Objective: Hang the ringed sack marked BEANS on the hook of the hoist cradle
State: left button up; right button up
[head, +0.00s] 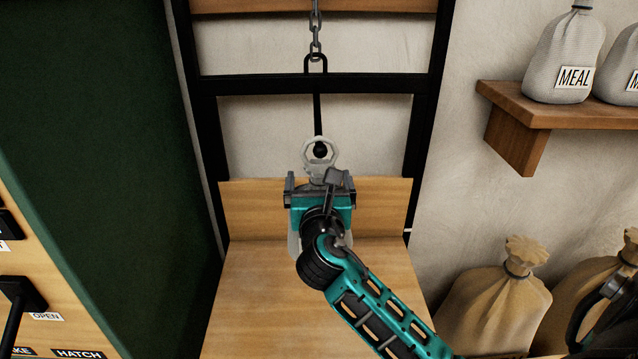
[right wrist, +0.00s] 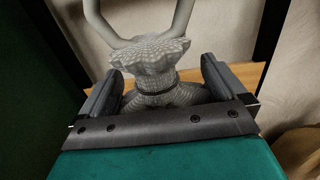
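A grey sack (right wrist: 155,70) with a pale ring (head: 307,152) at its top is in my right gripper (head: 320,192). The gripper's fingers sit on both sides of the sack's tied neck in the right wrist view (right wrist: 162,88). The sack's label is hidden, so I cannot read BEANS. The hoist cradle's black hook (head: 317,115) hangs from the crossbar, and its ball end shows inside the ring's outline. I cannot tell whether the ring is around the hook or only in front of it. My left gripper is out of view.
The cradle has a wooden floor (head: 255,290), a low back board and black side posts. A shelf (head: 510,105) with MEAL sacks (head: 565,55) is at the right. Tan sacks (head: 495,300) stand below it. A panel with levers (head: 20,295) and a dark green wall are left.

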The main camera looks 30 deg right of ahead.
jog(key=shift+f, duration=0.3)
jog(key=v, duration=1.3)
jog(key=shift+r, duration=0.2)
